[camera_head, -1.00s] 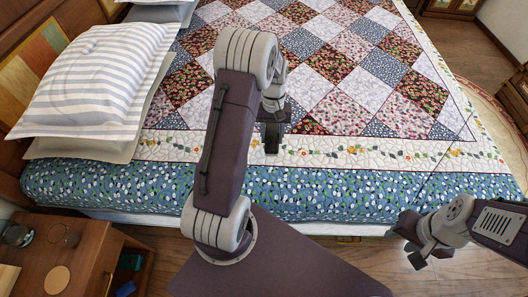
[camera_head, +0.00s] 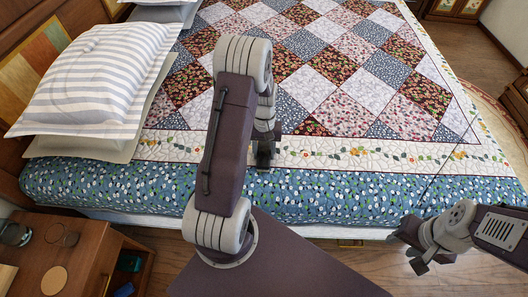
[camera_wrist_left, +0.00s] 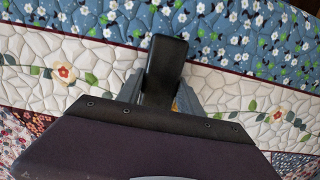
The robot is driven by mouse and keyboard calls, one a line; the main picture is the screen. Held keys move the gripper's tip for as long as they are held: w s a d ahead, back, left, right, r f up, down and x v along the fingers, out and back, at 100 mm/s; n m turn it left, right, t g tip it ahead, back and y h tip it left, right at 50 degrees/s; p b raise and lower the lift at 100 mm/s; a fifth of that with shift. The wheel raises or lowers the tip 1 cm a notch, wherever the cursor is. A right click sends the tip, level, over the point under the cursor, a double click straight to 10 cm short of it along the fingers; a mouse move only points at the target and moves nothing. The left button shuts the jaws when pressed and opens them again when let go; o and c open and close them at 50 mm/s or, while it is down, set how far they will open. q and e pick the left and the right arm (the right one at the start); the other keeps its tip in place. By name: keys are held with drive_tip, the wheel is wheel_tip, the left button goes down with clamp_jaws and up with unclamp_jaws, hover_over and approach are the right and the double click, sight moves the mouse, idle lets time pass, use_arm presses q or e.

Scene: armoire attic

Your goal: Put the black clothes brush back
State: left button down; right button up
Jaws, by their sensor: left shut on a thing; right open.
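The black clothes brush (camera_wrist_left: 165,62) shows in the left wrist view as a dark block sticking out from between the fingers. My left gripper (camera_head: 264,150) is shut on it, above the front border of the bed quilt. In the head view the brush (camera_head: 264,160) is small and partly hidden by the gripper. I cannot tell how high it is above the quilt. My right gripper (camera_head: 420,254) is open and empty, low at the right beside the bed's front edge.
The bed (camera_head: 330,195) with its patchwork quilt fills the middle. Striped pillows (camera_head: 95,80) lie at the left. A wooden nightstand (camera_head: 85,270) at the lower left carries glasses (camera_head: 62,236) and a round coaster (camera_head: 54,281). Its side compartment holds a green item (camera_head: 130,263) and a blue item (camera_head: 124,290).

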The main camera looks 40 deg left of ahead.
use_arm(q)
drive_tip(key=c, duration=0.8)
unclamp_jaws()
drive_tip(key=shift+f, duration=0.1)
drive_tip(key=shift+o, duration=0.2)
